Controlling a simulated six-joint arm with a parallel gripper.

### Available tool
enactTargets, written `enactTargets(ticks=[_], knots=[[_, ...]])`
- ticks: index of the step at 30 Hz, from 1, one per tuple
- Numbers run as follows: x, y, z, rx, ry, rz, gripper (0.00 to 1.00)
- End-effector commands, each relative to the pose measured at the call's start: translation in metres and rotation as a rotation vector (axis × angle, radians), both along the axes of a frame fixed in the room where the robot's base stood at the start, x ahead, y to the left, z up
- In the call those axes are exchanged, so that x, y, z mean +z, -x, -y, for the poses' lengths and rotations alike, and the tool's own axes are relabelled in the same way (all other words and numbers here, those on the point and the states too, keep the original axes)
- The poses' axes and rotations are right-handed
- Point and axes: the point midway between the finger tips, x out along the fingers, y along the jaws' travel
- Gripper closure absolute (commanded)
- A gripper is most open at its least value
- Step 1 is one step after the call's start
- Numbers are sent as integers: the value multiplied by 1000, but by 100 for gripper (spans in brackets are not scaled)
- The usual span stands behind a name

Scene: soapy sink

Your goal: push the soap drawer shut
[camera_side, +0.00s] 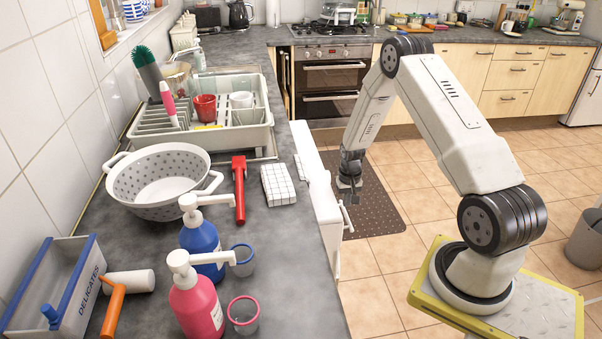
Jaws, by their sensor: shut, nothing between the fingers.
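A white drawer-like front (325,208) stands out from the counter's front edge, at the middle of the view. It looks like the soap drawer, pulled out, but its inside and how far it is out cannot be seen clearly. My gripper (350,197) is shut and empty. It hangs low, just to the right of the white front, on the floor side. I cannot tell whether its fingertips touch the front.
Two soap pump bottles, blue (201,243) and pink (196,307), stand on the counter with a colander (158,178), a red-handled tool (239,188) and a folded cloth (278,185). A "DELICATES" box (78,293) sits at lower left. Floor is free around the mat (385,208).

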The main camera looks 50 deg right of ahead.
Motion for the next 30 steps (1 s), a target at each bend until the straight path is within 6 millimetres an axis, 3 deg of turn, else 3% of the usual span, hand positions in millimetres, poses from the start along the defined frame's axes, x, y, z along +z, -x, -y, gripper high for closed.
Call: enactTargets(ticks=[8, 30], knots=[[6, 0, 1, -1, 1, 1, 100], [46, 8, 8, -1, 0, 0, 100]])
